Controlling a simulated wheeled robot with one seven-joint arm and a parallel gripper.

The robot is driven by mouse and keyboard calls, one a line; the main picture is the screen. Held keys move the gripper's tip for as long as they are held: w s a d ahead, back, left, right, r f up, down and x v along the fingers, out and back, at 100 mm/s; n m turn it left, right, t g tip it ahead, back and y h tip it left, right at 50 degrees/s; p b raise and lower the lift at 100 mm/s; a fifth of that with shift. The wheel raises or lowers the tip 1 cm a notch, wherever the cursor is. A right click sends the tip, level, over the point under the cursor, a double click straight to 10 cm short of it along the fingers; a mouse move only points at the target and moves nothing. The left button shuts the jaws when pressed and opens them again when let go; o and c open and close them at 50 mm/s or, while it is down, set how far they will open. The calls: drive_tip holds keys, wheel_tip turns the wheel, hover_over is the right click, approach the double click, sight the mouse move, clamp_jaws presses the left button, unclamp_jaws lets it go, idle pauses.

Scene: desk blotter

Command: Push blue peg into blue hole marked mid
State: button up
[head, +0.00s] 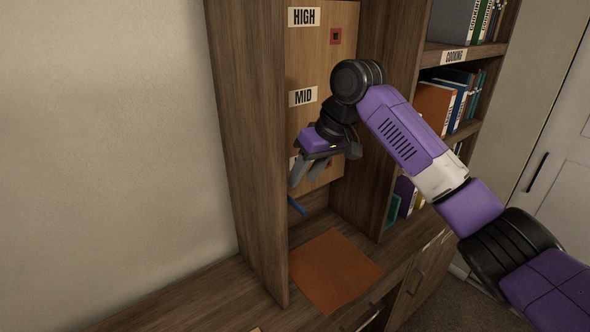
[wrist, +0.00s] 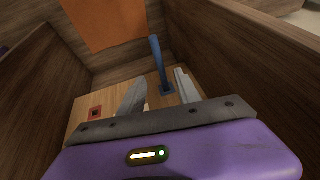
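A slim blue peg (head: 297,206) shows just below my gripper in the head view. In the wrist view the blue peg (wrist: 157,56) sticks out of the light wooden board (wrist: 85,102), its base at a blue-edged hole (wrist: 167,89). My gripper (head: 305,181) is open and empty, pointing down in front of the board (head: 315,70). In the wrist view the peg's base lies between the two fingers (wrist: 161,78), with gaps on both sides. The MID label (head: 303,97) is in clear view. My arm hides the board beside it, so no hole marked mid shows.
The HIGH label (head: 305,17) has a red-edged hole (head: 336,36) to its right. The wrist view shows another red-edged hole (wrist: 96,112). A lower label is mostly hidden. An orange blotter (head: 335,268) lies below. Dark wooden side panels (head: 248,130) flank the board.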

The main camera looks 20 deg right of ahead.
sight(292, 199)
drive_tip(key=x, duration=0.7)
drive_tip(key=shift+f+p, duration=0.2)
drive_tip(key=shift+p, duration=0.15)
clamp_jaws()
